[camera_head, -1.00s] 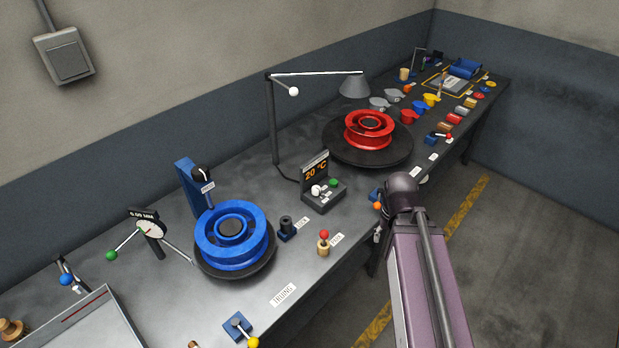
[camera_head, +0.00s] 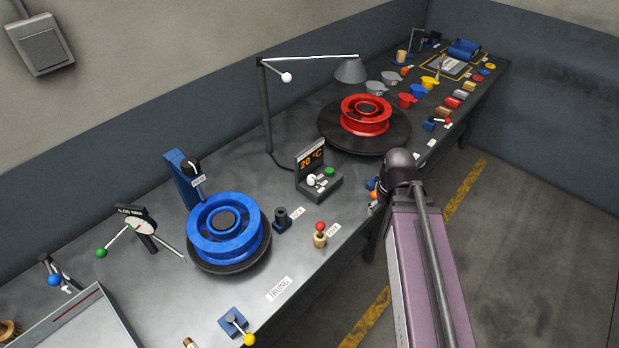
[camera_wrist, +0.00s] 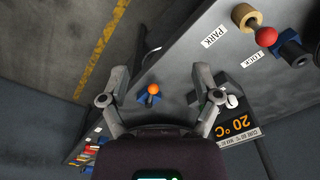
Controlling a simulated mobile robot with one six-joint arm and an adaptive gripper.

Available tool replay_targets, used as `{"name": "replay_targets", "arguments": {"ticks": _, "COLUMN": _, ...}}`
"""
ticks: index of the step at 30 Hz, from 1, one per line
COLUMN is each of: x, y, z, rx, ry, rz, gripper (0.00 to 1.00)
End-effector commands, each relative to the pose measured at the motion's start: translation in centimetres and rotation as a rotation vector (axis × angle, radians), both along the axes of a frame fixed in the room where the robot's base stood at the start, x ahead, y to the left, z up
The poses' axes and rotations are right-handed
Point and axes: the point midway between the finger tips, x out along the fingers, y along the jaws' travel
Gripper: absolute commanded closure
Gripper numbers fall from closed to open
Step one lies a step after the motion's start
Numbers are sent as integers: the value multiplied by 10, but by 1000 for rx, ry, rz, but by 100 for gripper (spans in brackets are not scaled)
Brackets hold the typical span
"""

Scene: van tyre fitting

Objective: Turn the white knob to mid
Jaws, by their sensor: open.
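The white knob (camera_head: 312,180) sits on the front of a small dark box (camera_head: 322,190) with an orange 20 °C display, next to a green button (camera_head: 330,171). In the wrist view the white knob (camera_wrist: 232,101) shows just beyond the right-hand finger, partly hidden by it. My gripper (camera_wrist: 160,98) is open and empty, above the bench's front edge, apart from the knob. In the head view my arm hides most of the gripper. The knob's exact setting is too small to read.
An orange ball-topped control (camera_wrist: 153,89) shows between my fingers. A red-topped PARK peg (camera_head: 320,228) and a dark LOCK knob (camera_head: 281,219) stand nearby. A blue wheel (camera_head: 229,250) and a red wheel (camera_head: 366,125) flank the box. A lamp (camera_head: 350,70) overhangs behind.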

Motion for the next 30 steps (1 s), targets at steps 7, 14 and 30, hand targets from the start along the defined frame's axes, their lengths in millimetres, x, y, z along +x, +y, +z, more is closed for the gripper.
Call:
{"name": "replay_targets", "arguments": {"ticks": 7, "x": 91, "y": 57, "z": -8, "rx": 53, "ry": -124, "rz": 235, "gripper": 18}}
{"name": "replay_targets", "arguments": {"ticks": 14, "x": 173, "y": 139, "z": -9, "rx": 104, "ry": -272, "rz": 493, "gripper": 18}}
{"name": "replay_targets", "arguments": {"ticks": 30, "x": 203, "y": 183, "z": -7, "rx": 123, "ry": -352, "rz": 620, "gripper": 18}}
